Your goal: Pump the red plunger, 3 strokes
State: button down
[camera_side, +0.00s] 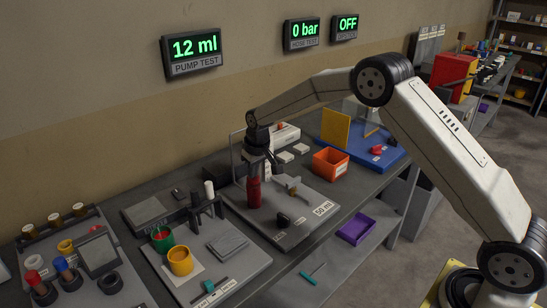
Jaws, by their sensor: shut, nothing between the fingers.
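The red plunger (254,193) looks like a small upright red cylinder on a grey board on the bench. My gripper (260,165) is shut and points down, right above the red cylinder. I cannot tell from this view whether the fingertips touch its top. The gripper and wrist partly cover the space behind the plunger. The wall display labelled PUMP TEST (193,52) reads 12 ml in green.
A brass valve-like part (292,184) and a small black part (283,220) sit to the right on the same board. An orange bin (330,163) stands further right. To the left are a green cup (163,239) and a yellow cup (180,261).

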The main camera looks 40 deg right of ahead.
jog(key=shift+r, duration=2.5)
jog(key=shift+f, duration=0.3)
jog(key=shift+f, duration=0.35)
